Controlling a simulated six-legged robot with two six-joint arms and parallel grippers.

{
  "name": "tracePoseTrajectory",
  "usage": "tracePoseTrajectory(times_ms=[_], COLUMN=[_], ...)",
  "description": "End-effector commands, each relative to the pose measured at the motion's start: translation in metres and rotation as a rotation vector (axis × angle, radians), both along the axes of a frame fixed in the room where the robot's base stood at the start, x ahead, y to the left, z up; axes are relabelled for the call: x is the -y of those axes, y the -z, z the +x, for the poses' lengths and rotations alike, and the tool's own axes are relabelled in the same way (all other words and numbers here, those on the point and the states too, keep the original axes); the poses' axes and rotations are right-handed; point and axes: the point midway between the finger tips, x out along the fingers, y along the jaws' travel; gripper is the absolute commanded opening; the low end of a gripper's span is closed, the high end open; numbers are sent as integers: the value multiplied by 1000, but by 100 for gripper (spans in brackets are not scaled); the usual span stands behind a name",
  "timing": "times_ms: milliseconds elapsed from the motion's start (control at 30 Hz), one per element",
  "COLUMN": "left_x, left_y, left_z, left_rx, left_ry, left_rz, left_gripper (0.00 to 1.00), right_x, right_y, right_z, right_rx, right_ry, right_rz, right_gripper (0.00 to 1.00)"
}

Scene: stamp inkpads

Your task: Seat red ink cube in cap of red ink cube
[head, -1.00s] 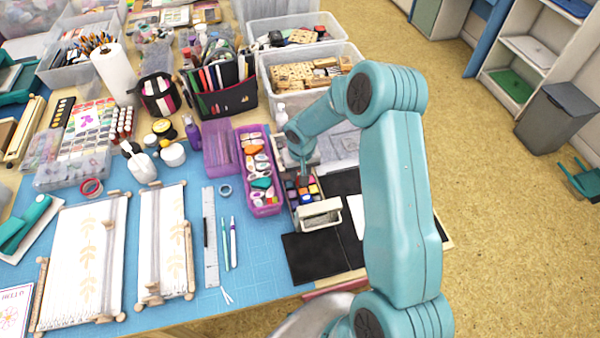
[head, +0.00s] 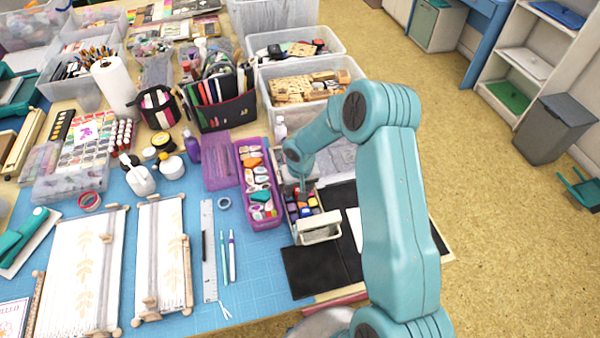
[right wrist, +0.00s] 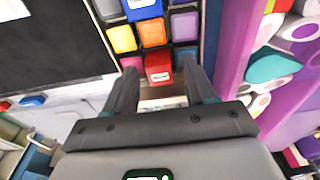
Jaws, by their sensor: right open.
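A red ink cube (right wrist: 158,68) with a pale label shows in the right wrist view, at the near edge of a block of several coloured ink cubes. My right gripper (right wrist: 160,72) is open, its two fingertips on either side of the red cube with nothing clamped. Whether they touch it I cannot tell. In the head view my right gripper (head: 303,187) points down over the ink cubes (head: 305,209) in their tray. I cannot make out which cap belongs to the red cube. My left gripper is not in view.
A purple tray of small inkpads (head: 245,160) stands close on the left of the ink cubes. A cream open box (head: 318,238) stands just in front of them. Dark sheets (head: 308,272) lie in front and to the right. The blue mat (head: 262,262) has free room.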

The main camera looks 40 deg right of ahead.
Motion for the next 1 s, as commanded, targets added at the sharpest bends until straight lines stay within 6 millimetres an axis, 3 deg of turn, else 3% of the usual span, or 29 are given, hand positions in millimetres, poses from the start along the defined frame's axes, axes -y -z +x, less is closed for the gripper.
tracePoseTrajectory(times_ms=[33, 233, 400, 600, 800, 1000], left_x=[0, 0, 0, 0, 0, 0], left_y=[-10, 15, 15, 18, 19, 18], left_z=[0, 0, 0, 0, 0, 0], left_rx=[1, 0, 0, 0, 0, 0], left_ry=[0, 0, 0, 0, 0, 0], left_rz=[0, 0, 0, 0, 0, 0], left_gripper=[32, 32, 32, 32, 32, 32], right_x=[0, 2, -1, -4, -5, -5], right_y=[-6, -51, -100, -142, -161, -164], right_z=[0, -3, -8, -13, -15, -16], right_rx=[0, 9, 8, 4, 1, 0], right_ry=[1, 3, 1, 0, 1, 0], right_rz=[0, -3, -3, -1, 0, 0], right_gripper=[55, 55, 55, 55, 55, 55])
